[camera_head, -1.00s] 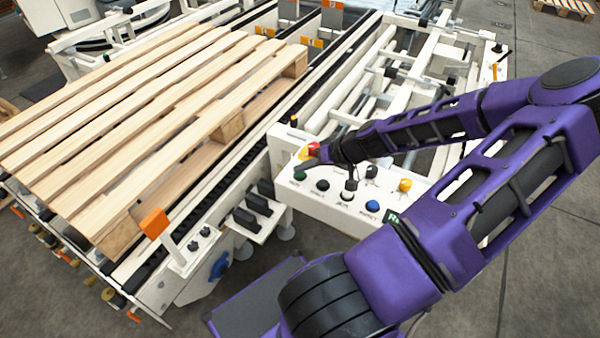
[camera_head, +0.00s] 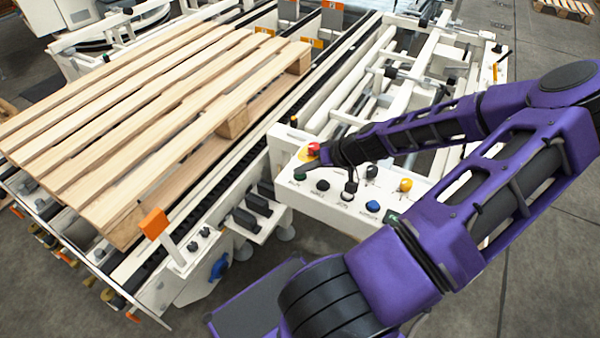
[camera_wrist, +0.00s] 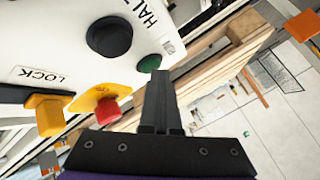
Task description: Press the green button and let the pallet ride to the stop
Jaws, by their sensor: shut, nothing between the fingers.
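The green button (camera_head: 299,175) sits at the left end of the white control panel (camera_head: 345,214). It also shows in the wrist view (camera_wrist: 149,63), just beyond my fingertips. My gripper (camera_head: 302,168) is shut and empty, its tips at the green button; I cannot tell whether they touch it. The wrist view shows the closed fingers (camera_wrist: 161,76) too. The wooden pallet (camera_head: 150,105) lies flat on the conveyor (camera_head: 222,184) at left, apart from my gripper. I cannot clearly pick out the stop.
A red button (camera_head: 313,149) on a yellow base is close to my gripper. Black (camera_head: 322,185), blue (camera_head: 372,206) and yellow (camera_head: 405,185) controls stand on the same panel. An orange block (camera_head: 154,223) is on a post at the conveyor's near end.

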